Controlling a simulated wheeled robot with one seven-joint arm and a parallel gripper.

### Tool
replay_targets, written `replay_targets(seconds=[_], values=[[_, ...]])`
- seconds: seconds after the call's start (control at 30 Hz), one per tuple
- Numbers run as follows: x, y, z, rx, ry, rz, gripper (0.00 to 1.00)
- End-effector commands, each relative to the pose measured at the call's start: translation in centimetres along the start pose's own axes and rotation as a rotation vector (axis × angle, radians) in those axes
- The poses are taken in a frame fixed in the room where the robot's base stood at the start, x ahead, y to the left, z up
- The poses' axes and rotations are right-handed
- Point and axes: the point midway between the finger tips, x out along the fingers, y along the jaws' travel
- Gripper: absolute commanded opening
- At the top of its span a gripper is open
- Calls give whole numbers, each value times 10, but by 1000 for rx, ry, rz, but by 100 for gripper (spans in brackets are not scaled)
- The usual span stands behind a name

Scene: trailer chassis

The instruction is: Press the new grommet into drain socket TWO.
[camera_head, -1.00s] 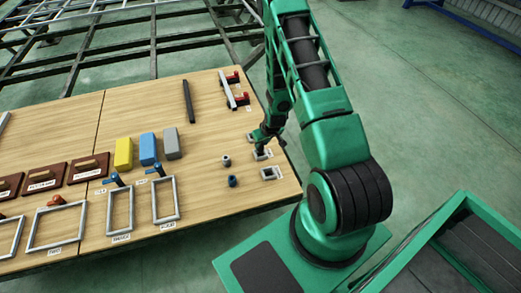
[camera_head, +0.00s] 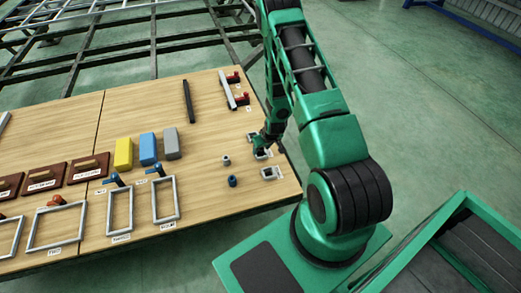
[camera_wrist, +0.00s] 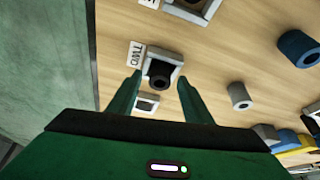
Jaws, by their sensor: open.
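Socket TWO is a light grey square frame (camera_wrist: 178,71) beside a white label reading "TWO" (camera_wrist: 135,54). A black round grommet (camera_wrist: 160,76) sits at the socket opening; I cannot tell how deep it is. My gripper (camera_wrist: 157,88) is open, with its green fingers apart on either side of the grommet in the wrist view. In the head view, my gripper (camera_head: 260,149) is low over a socket at the table's right edge, and the grommet cannot be made out there.
A grey cylinder (camera_wrist: 240,97) and a blue cylinder (camera_wrist: 298,48) stand on the wooden table (camera_head: 205,120). Coloured blocks (camera_head: 148,148) stand farther left.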

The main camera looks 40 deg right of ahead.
Motion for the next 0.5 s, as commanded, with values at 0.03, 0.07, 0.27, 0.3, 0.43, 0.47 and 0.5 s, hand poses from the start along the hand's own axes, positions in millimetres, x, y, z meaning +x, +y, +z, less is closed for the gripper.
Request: replay_targets(seconds=[0.03,0.07,0.27,0.3,0.43,0.47,0.5], values=[[-4,0,0,0,0,0,46],[-6,0,0,0,0,0,46],[-37,0,-1,0,2,0,46],[-44,0,-1,0,1,0,46],[-68,0,-1,1,1,0,46],[-74,0,-1,1,1,0,46],[-80,0,-1,1,2,0,46]])
